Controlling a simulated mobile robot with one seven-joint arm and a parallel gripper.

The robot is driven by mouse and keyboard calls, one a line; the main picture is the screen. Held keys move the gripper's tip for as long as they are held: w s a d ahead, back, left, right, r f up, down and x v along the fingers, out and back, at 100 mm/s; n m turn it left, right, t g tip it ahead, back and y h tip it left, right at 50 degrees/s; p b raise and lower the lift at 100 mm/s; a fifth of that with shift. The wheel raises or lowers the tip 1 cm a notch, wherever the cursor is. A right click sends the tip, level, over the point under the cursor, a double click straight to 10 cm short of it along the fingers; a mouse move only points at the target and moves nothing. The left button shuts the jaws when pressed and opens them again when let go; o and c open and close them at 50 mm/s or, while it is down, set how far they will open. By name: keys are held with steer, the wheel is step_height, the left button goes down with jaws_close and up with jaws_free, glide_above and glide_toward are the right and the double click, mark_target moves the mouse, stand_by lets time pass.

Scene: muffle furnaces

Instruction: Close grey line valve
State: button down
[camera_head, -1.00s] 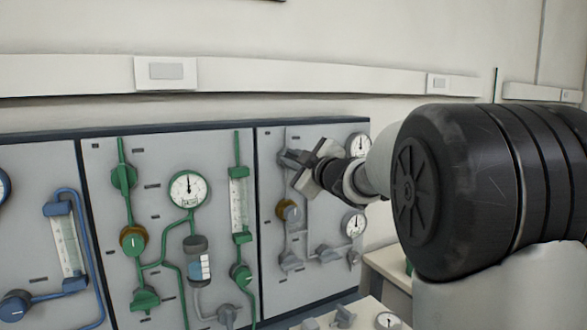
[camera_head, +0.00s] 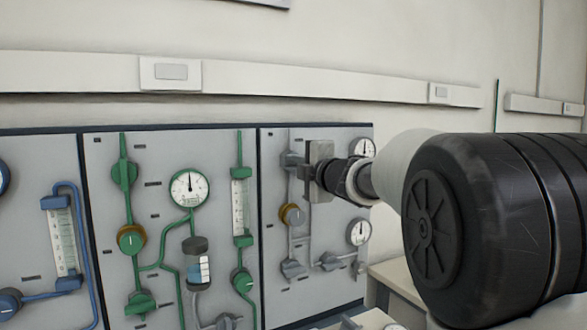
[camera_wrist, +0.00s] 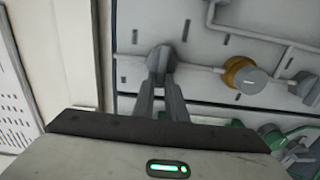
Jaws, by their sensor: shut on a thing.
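The grey line runs down the right-hand grey panel, with a grey valve (camera_head: 291,161) near its top. My gripper (camera_head: 304,163) is at this valve, reaching in from the right. In the wrist view my gripper's two fingers (camera_wrist: 161,88) close on the grey valve handle (camera_wrist: 161,60). The fingers and palm hide part of the valve, so its exact handle angle is hard to tell.
A brass-coloured knob (camera_head: 291,215) sits lower on the grey line, with more grey valves below. Round gauges (camera_head: 359,232) are at the panel's right. The green-line panel (camera_head: 105,220) lies to the left. A white wall trunking (camera_head: 300,82) runs above.

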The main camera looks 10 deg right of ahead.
steer(key=shift+f, duration=0.1)
stand_by(0.4)
steer(key=c, duration=1.8)
jaws_free()
steer(key=shift+s+d, duration=0.1)
steer(key=shift+s, duration=0.05)
steer(key=p+v, duration=0.1)
steer(key=v, duration=1.6)
